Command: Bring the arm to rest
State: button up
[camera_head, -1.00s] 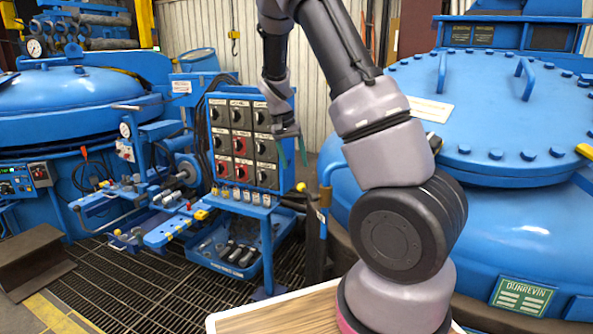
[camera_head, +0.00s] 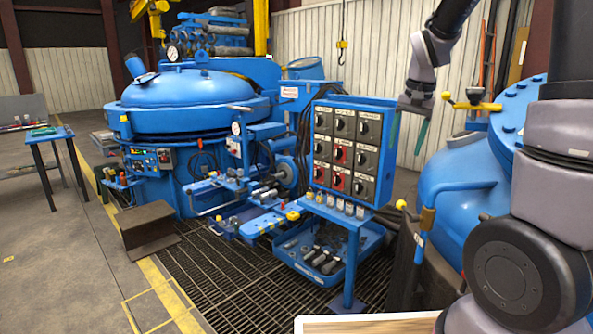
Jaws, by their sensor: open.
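My gripper (camera_head: 408,133) hangs at the end of my raised arm in the upper right of the head view, with its fingers pointing down. Its greenish fingertips are apart and nothing shows between them. In the picture it sits just right of the blue control panel (camera_head: 385,103) with its rows of dark and red knobs. I cannot tell how far apart they are in depth. My arm's bulky joints fill the right edge of the view and hide part of a blue vessel (camera_head: 467,185).
A blue domed furnace (camera_head: 190,100) stands at the left back. A tray of dark tools (camera_head: 340,277) sits under the panel on a grating (camera_head: 225,300). A small table (camera_head: 47,135) stands far left; floor there is clear.

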jog(key=s+a+r+n+t, duration=0.1)
jog(key=s+a+r+t, duration=0.1)
jog(key=s+r, duration=0.3)
jog(key=s+a+r+n+t+y, duration=0.1)
jog(key=s+r, duration=0.4)
jog(key=s, duration=0.9)
jog(key=shift+a+r+t, duration=0.35)
jog(key=shift+a+t, duration=0.1)
jog(key=shift+t, duration=0.45)
